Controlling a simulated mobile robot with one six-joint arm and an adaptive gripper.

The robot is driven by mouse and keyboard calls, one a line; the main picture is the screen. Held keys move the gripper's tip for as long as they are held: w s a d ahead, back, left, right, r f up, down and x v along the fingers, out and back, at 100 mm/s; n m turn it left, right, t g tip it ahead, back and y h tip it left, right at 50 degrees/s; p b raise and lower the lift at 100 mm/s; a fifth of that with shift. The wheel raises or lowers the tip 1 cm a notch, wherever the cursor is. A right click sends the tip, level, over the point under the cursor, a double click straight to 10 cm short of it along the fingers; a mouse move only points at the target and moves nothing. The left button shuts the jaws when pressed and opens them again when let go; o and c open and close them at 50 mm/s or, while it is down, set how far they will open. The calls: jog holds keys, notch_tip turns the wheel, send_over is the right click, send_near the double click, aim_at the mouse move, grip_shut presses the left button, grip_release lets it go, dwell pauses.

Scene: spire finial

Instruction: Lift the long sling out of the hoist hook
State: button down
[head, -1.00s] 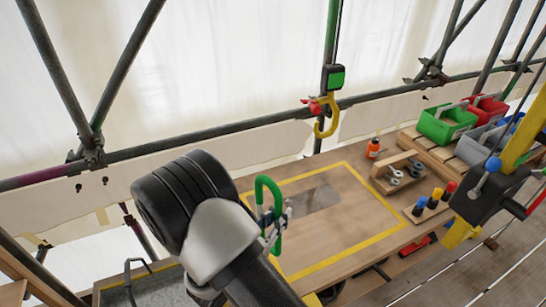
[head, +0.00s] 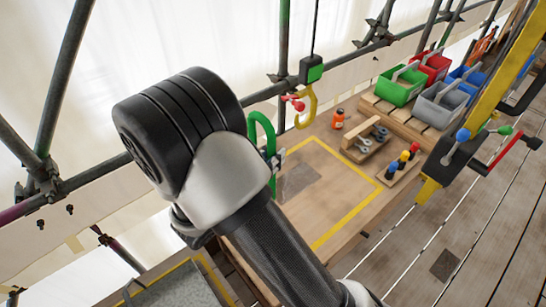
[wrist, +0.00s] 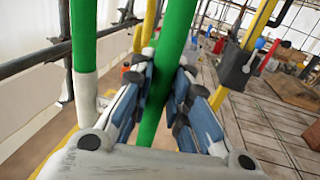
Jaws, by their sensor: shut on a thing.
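The long sling (head: 262,122) is a green loop standing up from my gripper (head: 274,160) in the head view. My gripper is shut on it. In the wrist view, the green sling (wrist: 172,50) runs upright between the two blue-padded fingers (wrist: 172,92). The hoist hook (head: 308,106) is yellow with a red latch and hangs right of the sling. In the head view a gap shows between the sling's top and the hook. My arm hides the sling's lower left part.
The hook hangs below a green hoist block (head: 311,69). Below is a wooden bench (head: 345,222) with a yellow taped outline. An orange bottle (head: 338,119), a wooden rack (head: 364,141) and coloured bins (head: 400,85) stand to the right. Scaffold poles (head: 62,85) cross the left.

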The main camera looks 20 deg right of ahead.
jog(key=w+a+r+v, duration=0.1)
jog(key=v, duration=0.8)
jog(key=shift+w+a+p, duration=0.2)
jog(key=shift+p, duration=0.1)
dwell(1.0)
